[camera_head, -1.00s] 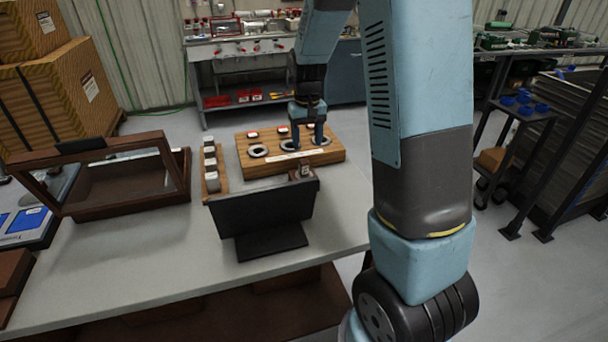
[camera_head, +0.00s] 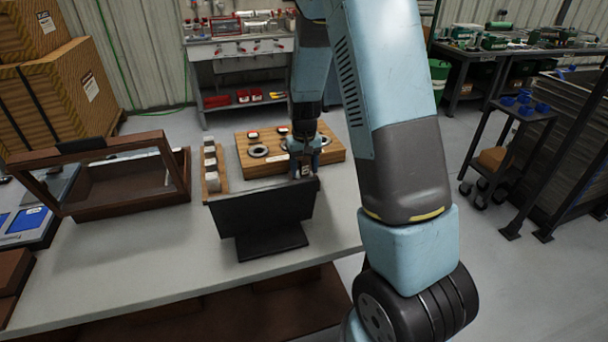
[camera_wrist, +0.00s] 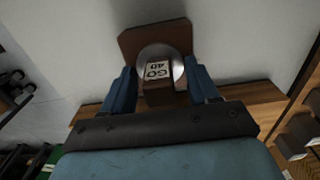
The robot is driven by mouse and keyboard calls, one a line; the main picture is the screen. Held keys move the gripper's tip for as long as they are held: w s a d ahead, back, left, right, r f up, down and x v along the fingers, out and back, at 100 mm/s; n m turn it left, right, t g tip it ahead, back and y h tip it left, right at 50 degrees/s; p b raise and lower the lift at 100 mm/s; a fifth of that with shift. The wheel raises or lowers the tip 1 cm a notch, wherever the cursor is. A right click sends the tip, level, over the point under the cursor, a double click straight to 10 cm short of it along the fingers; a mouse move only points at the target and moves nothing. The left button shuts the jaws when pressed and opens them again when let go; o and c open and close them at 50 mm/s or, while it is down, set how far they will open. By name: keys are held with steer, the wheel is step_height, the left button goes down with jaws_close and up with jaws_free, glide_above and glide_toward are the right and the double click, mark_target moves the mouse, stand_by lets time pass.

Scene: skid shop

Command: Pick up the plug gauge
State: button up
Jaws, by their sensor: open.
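In the wrist view the plug gauge (camera_wrist: 158,70) has a brown block-like handle, a label reading "GO 40" and a round silver part. It sits over a brown square base (camera_wrist: 128,42). My gripper (camera_wrist: 160,78) is open, with one blue finger on each side of the gauge; I cannot tell whether either touches it. In the head view my gripper (camera_head: 305,160) is pointing down just behind the dark screen. The gauge (camera_head: 305,171) shows only in small part there, between the fingers and above the screen's top edge.
The dark screen (camera_head: 265,212) stands in front of my gripper. A wooden board (camera_head: 247,163) with rings lies behind, and a narrow rack (camera_head: 222,180) of blocks stands left of it. An open brown glazed case (camera_head: 130,202) is at the left. The front table (camera_head: 150,265) is clear.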

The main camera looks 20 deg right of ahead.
steer(key=shift+c, duration=0.4)
jaws_close()
